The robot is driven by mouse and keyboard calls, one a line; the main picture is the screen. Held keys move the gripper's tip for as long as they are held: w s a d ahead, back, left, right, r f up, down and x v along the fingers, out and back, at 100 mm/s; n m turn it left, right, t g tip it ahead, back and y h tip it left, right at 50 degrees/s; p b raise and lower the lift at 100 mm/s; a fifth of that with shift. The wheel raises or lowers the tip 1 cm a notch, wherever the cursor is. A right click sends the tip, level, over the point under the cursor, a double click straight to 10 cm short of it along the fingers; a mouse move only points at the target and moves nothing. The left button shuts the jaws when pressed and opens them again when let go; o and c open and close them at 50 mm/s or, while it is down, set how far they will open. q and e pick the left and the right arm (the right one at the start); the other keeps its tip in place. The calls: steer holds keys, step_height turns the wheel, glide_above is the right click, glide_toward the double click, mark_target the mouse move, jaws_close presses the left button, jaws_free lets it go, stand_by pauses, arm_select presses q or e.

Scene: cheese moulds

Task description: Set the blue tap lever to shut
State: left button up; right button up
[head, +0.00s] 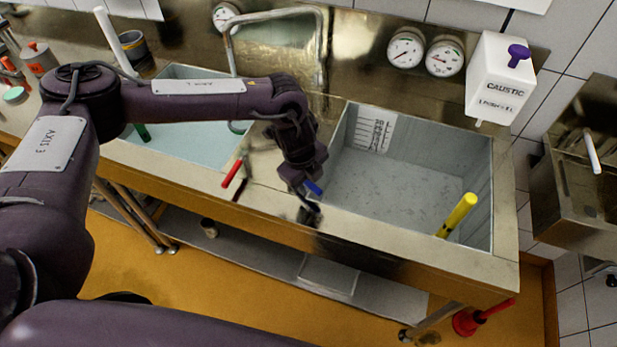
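The blue tap lever (313,187) shows as a short blue piece at the front edge of the sink counter, between the two basins. My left gripper (308,212) is right at the lever, and its wrist and fingers hide most of it. I cannot tell whether the fingers touch the lever or are open or shut. A red lever (233,171) stands on the same counter edge to the left, apart from my gripper. My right gripper is not in view.
The right basin (400,185) holds a yellow-handled tool (457,214). The left basin (185,150) lies behind my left arm. A bent metal pipe (322,50) rises behind my wrist. A caustic dispenser (500,80) hangs on the wall at right.

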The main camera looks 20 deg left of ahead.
arm_select(q)
jaws_close()
